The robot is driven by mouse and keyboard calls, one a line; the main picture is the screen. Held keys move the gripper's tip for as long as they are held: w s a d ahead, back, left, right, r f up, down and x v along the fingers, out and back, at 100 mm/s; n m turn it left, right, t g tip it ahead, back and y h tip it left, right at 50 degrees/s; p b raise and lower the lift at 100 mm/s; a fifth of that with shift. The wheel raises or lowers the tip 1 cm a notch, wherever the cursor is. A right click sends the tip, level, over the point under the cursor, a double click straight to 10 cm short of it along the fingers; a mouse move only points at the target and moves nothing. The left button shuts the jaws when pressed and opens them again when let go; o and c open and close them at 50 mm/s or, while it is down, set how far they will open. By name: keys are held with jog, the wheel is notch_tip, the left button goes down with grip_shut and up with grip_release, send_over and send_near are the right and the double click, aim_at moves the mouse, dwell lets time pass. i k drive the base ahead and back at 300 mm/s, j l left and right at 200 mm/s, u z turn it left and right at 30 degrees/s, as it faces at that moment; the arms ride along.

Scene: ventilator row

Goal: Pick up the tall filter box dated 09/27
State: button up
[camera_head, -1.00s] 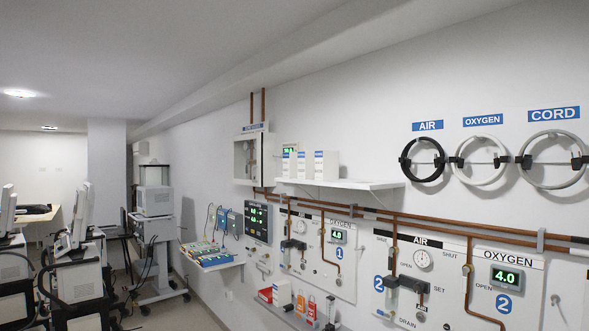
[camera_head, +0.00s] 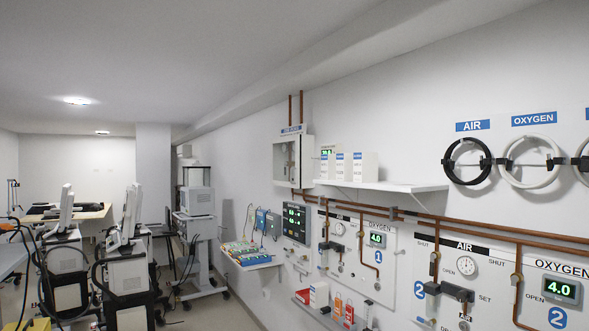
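Several white boxes with blue bands stand upright at the left end of a white wall shelf (camera_head: 400,186). The left box (camera_head: 327,166), the middle box (camera_head: 343,167) and the right box (camera_head: 364,167) are close together; the right one looks widest. Their dates are too small to read, so I cannot tell which is dated 09/27. Another white box (camera_head: 318,295) stands on a low shelf beneath the panels. My gripper is not in view.
Pipes and gauge panels (camera_head: 465,275) line the right wall, with hose coils (camera_head: 467,161) above. A tray shelf (camera_head: 249,256) juts out farther along. Ventilator carts (camera_head: 127,270) stand at left. A strip of floor (camera_head: 222,310) between is clear.

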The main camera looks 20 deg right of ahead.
aim_at(328, 161)
jog(key=i+l+u, duration=0.25)
jog(key=i, duration=0.25)
jog(key=i+l+u, duration=0.2)
jog(key=i, duration=0.3)
jog(key=i+l+u, duration=0.25)
jog(key=i+l, duration=0.1)
jog(key=i, duration=0.1)
